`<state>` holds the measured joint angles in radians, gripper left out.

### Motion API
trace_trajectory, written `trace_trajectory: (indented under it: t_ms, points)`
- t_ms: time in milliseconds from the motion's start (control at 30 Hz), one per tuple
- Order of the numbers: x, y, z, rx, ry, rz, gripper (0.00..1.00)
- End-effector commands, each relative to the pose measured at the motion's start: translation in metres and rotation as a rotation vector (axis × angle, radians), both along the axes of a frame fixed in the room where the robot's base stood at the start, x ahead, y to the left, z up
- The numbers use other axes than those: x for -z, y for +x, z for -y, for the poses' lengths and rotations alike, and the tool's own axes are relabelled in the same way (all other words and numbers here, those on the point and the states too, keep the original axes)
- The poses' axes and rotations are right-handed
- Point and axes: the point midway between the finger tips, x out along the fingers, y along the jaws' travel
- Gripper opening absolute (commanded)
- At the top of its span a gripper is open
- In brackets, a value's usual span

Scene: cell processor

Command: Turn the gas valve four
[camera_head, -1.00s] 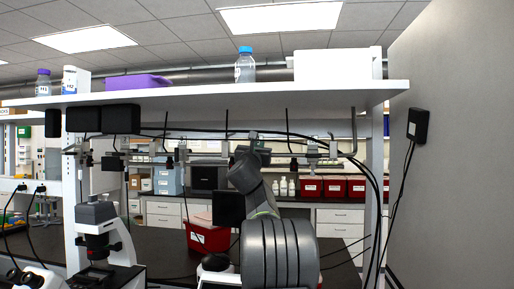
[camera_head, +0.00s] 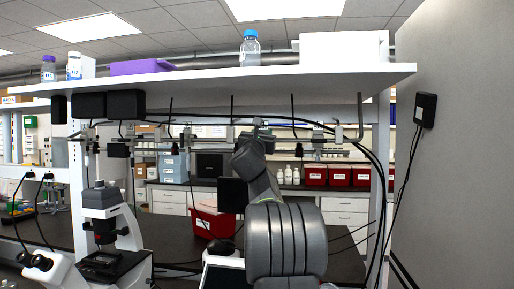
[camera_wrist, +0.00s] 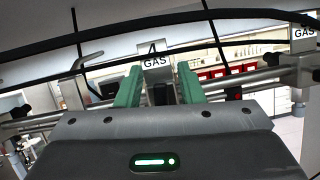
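The gas valve four, a light block labelled "4 GAS" (camera_wrist: 155,63), is at the middle of the wrist view on a metal rail. My gripper (camera_wrist: 159,74) has two green fingers, spread apart, one on each side of this valve. I cannot tell whether the fingers touch it. The valve's lower part is hidden by my gripper body. In the head view my arm reaches up to the rail under the shelf, and the fingers are too small and hidden to make out.
Another valve labelled "GAS" (camera_wrist: 303,33) is at the right of the wrist view. Black cables (camera_wrist: 215,19) cross above the valve. A white shelf (camera_head: 330,78) hangs over the rail. A microscope (camera_head: 104,215) stands at left, and a grey wall (camera_head: 455,170) is at right.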

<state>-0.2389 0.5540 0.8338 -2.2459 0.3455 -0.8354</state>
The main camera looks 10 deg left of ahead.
Motion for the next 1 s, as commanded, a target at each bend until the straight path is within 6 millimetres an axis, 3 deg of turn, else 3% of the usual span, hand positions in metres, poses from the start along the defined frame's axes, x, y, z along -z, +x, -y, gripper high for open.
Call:
trace_trajectory:
  t_ms: [200,500,700,1000]
  points:
    - [0.022,-0.041,-0.003,-0.002,-0.001,0.001,0.35]
    - [0.041,-0.092,-0.005,-0.001,0.001,0.001,0.35]
    - [0.046,-0.108,-0.006,-0.001,0.001,0.000,0.35]
    - [0.046,-0.111,-0.006,0.000,0.001,0.000,0.35]
